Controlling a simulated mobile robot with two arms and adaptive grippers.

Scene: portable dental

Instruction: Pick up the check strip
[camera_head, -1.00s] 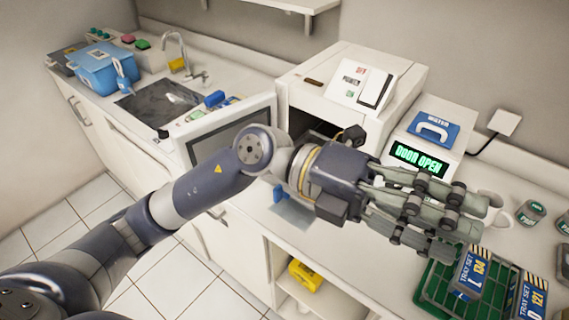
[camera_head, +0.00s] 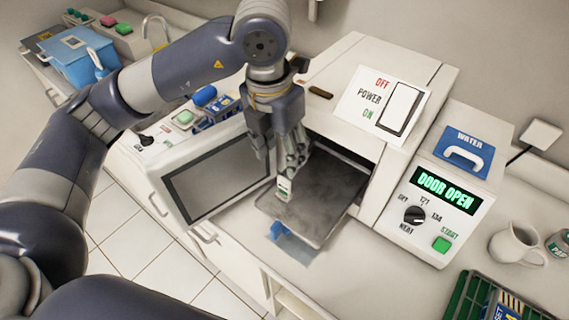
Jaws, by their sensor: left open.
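A small pale strip with a green mark (camera_head: 284,190), which looks like the check strip, is at the front part of the grey metal tray (camera_head: 330,208). My left gripper (camera_head: 282,172) points down over the tray, open, with its fingertips right at the strip. The fingers partly cover the strip, and I cannot tell whether they touch it. My right gripper is not in view.
The tray sticks out of the sterilizer's chamber (camera_head: 340,150), with its door (camera_head: 215,180) open on the left. A blue-handled item (camera_head: 290,245) lies below the tray. The control panel (camera_head: 425,215) reads DOOR OPEN. A mug (camera_head: 515,243) and green rack (camera_head: 462,300) stand right.

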